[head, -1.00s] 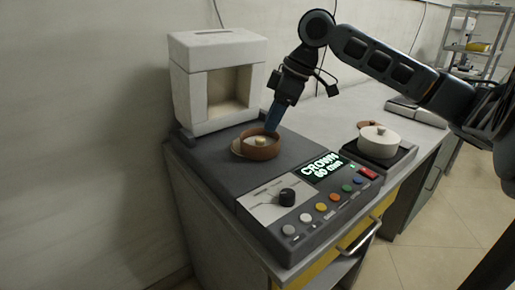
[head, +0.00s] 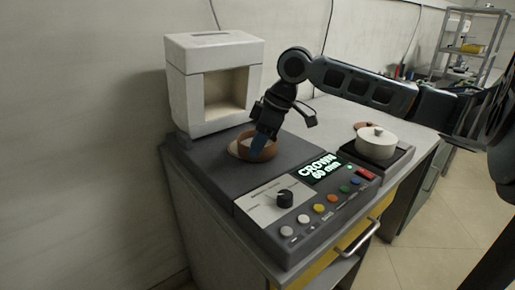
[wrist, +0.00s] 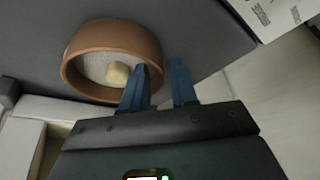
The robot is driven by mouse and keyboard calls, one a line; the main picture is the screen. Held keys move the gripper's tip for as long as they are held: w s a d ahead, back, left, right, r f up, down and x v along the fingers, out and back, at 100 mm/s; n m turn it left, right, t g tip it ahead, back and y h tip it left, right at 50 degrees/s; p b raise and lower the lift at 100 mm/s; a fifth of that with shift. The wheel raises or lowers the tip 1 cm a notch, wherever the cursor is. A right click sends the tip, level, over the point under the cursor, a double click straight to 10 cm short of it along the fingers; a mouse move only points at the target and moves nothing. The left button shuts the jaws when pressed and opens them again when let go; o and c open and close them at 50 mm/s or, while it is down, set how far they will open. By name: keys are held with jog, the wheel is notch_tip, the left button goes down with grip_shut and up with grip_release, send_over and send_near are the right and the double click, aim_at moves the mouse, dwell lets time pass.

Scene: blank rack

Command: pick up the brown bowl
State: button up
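The brown bowl (head: 271,152) sits on the dark top of the machine, in front of the white box-shaped unit. In the wrist view the bowl (wrist: 84,40) is at upper left, with a pale grey inside and a small yellowish lump (wrist: 117,73) in it. My gripper (wrist: 163,75) is open, its two blue fingers apart at the bowl's right side. The near part of the rim shows between the fingers, with one finger overlapping the bowl's inside. Whether either finger touches the wall I cannot tell. In the head view my gripper (head: 258,150) points down and hides part of the bowl.
The white unit (head: 190,95) with a square opening stands close behind the bowl. A control panel (head: 310,205) with a knob and coloured buttons lies in front. A white lidded pot (head: 376,146) stands at right, with a brown item partly behind it.

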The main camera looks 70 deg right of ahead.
grip_shut()
dwell(0.5)
